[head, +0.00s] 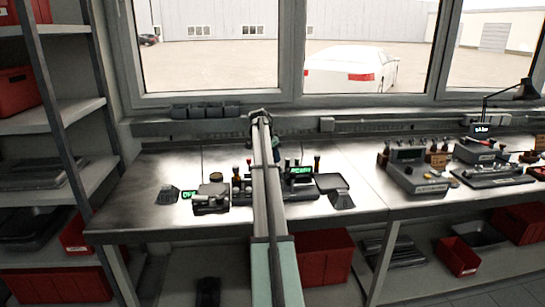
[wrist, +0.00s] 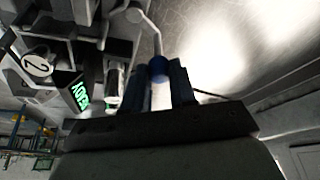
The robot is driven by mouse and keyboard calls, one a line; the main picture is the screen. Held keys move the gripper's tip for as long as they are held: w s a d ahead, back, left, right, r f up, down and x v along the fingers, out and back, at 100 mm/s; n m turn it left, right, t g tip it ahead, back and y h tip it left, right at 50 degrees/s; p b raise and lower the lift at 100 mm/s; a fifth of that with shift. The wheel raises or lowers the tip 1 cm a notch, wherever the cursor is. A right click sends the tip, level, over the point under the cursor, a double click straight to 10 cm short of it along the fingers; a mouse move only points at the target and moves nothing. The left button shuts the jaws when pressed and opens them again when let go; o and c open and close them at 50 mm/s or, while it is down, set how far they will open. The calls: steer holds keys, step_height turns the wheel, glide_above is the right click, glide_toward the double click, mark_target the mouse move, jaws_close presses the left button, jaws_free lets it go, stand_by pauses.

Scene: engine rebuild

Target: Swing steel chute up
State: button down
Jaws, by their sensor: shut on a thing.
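In the wrist view my gripper (wrist: 160,85) is shut on a blue knob (wrist: 158,68), with one dark finger on each side of it. The knob sits at the end of a bent light-grey rod (wrist: 148,22) that runs up to a grey fixture. In the head view my arm covers the gripper and the middle of the bench fixtures. A dark sloped metal piece (head: 168,193) stands left of the fixtures and another (head: 342,201) stands at the right. I cannot tell which part is the steel chute.
In the wrist view a fixture with a round "2" plate (wrist: 36,64) and a green-lit display (wrist: 80,94) is close at the left. In the head view more instruments (head: 415,170) crowd the right bench. The steel bench top (head: 150,165) has bare room at the left.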

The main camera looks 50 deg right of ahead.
steer(key=shift+s+m+g, duration=0.2)
steer(key=shift+m+g, duration=0.1)
steer(key=shift+m, duration=0.4)
steer(key=c, duration=0.9)
jaws_free()
steer(key=shift+r, duration=0.1)
steer(key=v, duration=1.3)
steer(key=shift+r, duration=0.35)
